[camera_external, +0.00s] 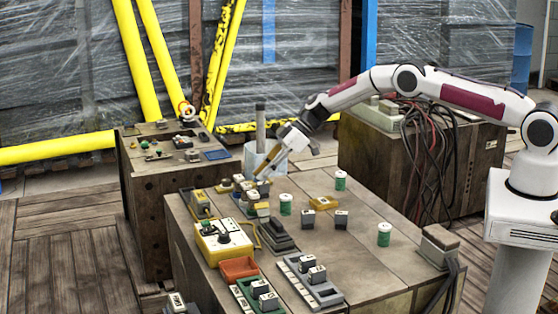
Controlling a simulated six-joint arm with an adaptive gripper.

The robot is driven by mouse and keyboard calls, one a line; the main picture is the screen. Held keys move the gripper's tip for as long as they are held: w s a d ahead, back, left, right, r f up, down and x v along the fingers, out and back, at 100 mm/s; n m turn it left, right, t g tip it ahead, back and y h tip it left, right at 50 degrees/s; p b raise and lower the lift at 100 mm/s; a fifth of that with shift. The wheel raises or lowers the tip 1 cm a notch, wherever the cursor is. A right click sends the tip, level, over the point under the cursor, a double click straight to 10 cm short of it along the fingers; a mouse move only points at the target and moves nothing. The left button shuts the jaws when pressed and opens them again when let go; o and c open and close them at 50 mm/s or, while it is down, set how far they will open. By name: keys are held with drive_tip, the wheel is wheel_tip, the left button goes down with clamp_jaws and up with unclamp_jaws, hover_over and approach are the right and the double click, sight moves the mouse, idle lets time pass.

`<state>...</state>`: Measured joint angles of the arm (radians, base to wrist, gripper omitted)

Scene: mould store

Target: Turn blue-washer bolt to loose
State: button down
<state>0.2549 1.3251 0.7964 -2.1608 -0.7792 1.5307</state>
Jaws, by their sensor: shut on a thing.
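My gripper (264,177) reaches down and to the left from the arm, at the far left end of the near table. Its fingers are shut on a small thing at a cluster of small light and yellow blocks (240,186). The thing in the jaws is too small and too covered to name. I cannot make out a blue washer or a bolt head in this view, nor which way any bolt is turned.
The near table (330,240) carries green-and-white cans (285,204), a yellow control box (222,240), a dark grey device (280,234), an orange tray (239,268) and a grey rack (310,282). A clear container (255,158) stands close behind my gripper.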

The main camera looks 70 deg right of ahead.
drive_tip(key=shift+w+r+n, duration=0.1)
drive_tip(key=shift+r+n, duration=0.05)
drive_tip(key=shift+n, duration=0.25)
drive_tip(key=c, duration=1.8)
unclamp_jaws()
drive_tip(key=shift+c, duration=0.2)
drive_tip(key=shift+d+r, duration=0.1)
drive_tip(key=shift+d, duration=0.05)
drive_tip(key=v, duration=1.1)
drive_tip(key=shift+d+r, duration=0.2)
drive_tip(key=shift+d, duration=0.05)
